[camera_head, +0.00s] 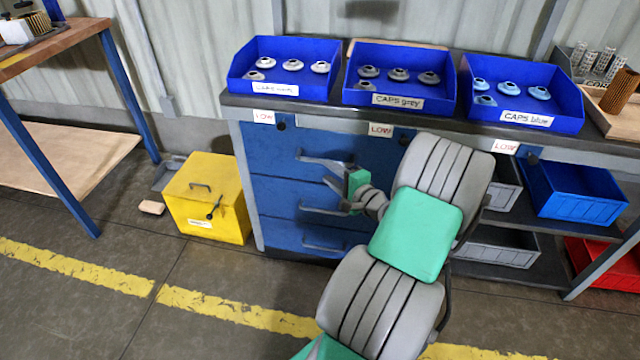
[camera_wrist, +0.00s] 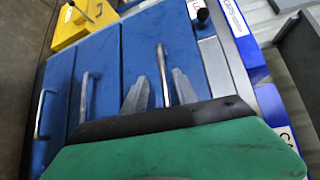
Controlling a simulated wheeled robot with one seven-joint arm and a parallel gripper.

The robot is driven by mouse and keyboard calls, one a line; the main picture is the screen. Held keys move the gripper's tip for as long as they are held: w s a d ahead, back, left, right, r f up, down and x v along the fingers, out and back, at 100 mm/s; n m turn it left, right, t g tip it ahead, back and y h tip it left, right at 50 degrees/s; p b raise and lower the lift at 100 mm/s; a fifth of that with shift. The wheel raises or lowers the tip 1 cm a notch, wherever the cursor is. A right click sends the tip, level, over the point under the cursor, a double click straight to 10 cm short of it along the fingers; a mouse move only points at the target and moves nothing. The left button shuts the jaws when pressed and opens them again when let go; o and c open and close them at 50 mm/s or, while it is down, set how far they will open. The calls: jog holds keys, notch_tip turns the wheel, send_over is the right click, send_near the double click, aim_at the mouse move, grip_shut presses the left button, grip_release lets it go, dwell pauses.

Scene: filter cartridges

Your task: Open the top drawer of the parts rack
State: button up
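The parts rack has a blue three-drawer front. The top drawer (camera_head: 275,160) looks shut, flush with the drawers below. Its grey bar handle (camera_head: 312,159) also shows in the wrist view (camera_wrist: 159,58), where the rack appears turned sideways. My gripper (camera_head: 332,173) is at this handle, with its fingers apart. In the wrist view my gripper (camera_wrist: 160,76) has one grey finger on each side of the handle, with visible gaps. I cannot tell how deep the handle sits between the fingers. My arm hides the drawers' right part in the head view.
Blue cap bins (camera_head: 284,90) stand on the rack top. The middle drawer's handle (camera_head: 322,210) and bottom handle (camera_head: 322,247) protrude below. A yellow box (camera_head: 205,185) stands on the floor left of the rack. Floor in front of the drawers is clear.

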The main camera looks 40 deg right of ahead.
aim_at(321, 162)
jog(key=shift+m+h, duration=0.3)
jog(key=x, duration=0.5)
jog(key=d+b+x, duration=0.1)
jog(key=x, duration=0.1)
jog(key=shift+w, duration=0.15)
jog(key=shift+c, duration=0.3)
jog(key=shift+a, duration=0.1)
grip_shut()
dwell(0.5)
